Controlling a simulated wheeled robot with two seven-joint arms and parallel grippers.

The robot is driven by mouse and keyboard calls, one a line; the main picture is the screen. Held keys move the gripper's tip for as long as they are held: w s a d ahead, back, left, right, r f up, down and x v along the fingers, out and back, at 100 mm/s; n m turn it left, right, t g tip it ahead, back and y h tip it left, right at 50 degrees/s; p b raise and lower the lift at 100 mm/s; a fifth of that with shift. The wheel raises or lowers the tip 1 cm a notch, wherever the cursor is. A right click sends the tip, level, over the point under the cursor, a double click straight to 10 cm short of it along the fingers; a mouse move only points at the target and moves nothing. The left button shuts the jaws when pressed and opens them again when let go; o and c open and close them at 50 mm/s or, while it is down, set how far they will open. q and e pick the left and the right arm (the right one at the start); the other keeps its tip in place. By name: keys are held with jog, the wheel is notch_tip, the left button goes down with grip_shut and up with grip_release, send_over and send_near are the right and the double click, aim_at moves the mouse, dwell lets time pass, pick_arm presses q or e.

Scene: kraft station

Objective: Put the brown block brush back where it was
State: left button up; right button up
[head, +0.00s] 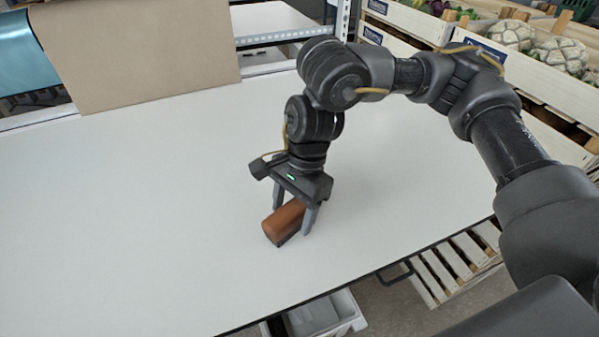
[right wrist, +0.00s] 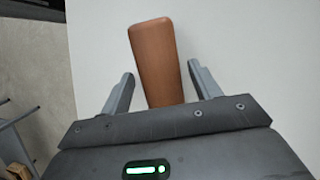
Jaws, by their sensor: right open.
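The brown block brush (head: 283,220) lies on the white table (head: 150,200), near its front edge. In the right wrist view the brush (right wrist: 156,60) lies between the two fingers, with a gap on each side. My right gripper (head: 293,222) is open and points down, its fingers on either side of the brush. It also shows in the right wrist view (right wrist: 164,80). My left gripper is not in view.
A brown paper sheet (head: 140,45) stands at the back left beside a blue roll (head: 22,55). Wooden crates with cauliflowers (head: 560,52) stand at the back right. A grey-white bin (head: 345,312) is below the front edge. The left of the table is clear.

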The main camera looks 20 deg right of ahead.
jog(key=v, duration=1)
jog(key=shift+r+b, duration=0.1)
jog(key=shift+b, duration=0.3)
